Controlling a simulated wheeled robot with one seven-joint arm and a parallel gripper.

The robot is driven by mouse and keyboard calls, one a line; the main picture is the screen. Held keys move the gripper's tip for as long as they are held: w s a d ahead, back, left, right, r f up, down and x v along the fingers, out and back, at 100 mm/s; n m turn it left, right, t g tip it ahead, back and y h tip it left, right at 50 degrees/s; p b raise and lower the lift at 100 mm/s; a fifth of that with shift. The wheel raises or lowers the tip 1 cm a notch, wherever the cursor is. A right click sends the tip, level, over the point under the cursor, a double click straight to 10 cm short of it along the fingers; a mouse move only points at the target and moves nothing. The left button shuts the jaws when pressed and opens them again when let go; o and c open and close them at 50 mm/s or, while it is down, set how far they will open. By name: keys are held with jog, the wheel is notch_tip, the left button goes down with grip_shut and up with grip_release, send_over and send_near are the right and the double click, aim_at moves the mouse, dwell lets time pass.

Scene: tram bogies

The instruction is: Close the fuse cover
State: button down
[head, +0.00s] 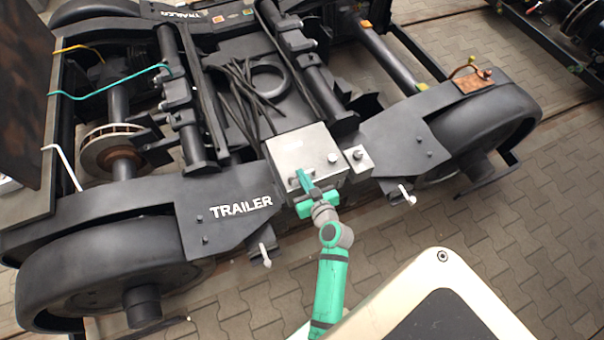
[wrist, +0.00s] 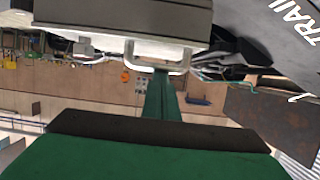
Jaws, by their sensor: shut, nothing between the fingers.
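The fuse box with its cover is a silver-grey metal box (head: 298,148) on the middle of the bogie's near side frame in the head view. Its flat top looks level; I cannot tell whether the cover is fully down. In the wrist view the box (wrist: 120,12) fills the upper left, with a pale edge and a pale bracket-like handle (wrist: 186,62) below it. My green gripper (head: 303,180) is at the box's near face, its fingers shut and empty. In the wrist view the gripper (wrist: 160,82) ends close to the handle; I cannot tell whether they touch.
A small grey block with a knob (head: 358,159) sits right of the box. The bogie's side frame (head: 238,208), marked TRAILER, and its large wheels (head: 100,265) flank it. Pale levers (head: 406,194) stick out below. Paved floor (head: 470,230) is clear at right.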

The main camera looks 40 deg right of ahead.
jog(key=shift+s+f+g, duration=0.15)
jog(key=shift+s+f, duration=0.2)
jog(key=shift+f, duration=0.25)
jog(key=shift+s+f+g, duration=0.15)
jog(key=shift+s+f, duration=0.15)
jog(key=shift+f, duration=0.3)
jog(key=r, duration=0.2)
jog(key=w+r, duration=0.1)
jog(key=r, duration=0.3)
jog(key=shift+w+d, duration=0.2)
jog(key=shift+w, duration=0.1)
jog(key=s+a+f, duration=0.1)
jog(key=s+a, duration=0.1)
jog(key=s, duration=0.7)
jog(key=shift+s+a, duration=0.15)
jog(key=shift+a, duration=0.15)
jog(key=s+a+f, duration=0.2)
jog(key=s+a, duration=0.5)
jog(key=a, duration=0.5)
jog(key=s+a+r+n+t+y, duration=0.1)
jog(key=s+a+r, duration=0.4)
jog(key=a+r, duration=0.1)
jog(key=s+a+r+n+t+y, duration=0.1)
jog(key=s+a+r+y, duration=0.1)
jog(key=s+a+r, duration=0.3)
jog(key=a+r, duration=0.2)
jog(key=a, duration=0.1)
jog(key=shift+a+r+n, duration=0.2)
jog(key=shift+a+n, duration=0.2)
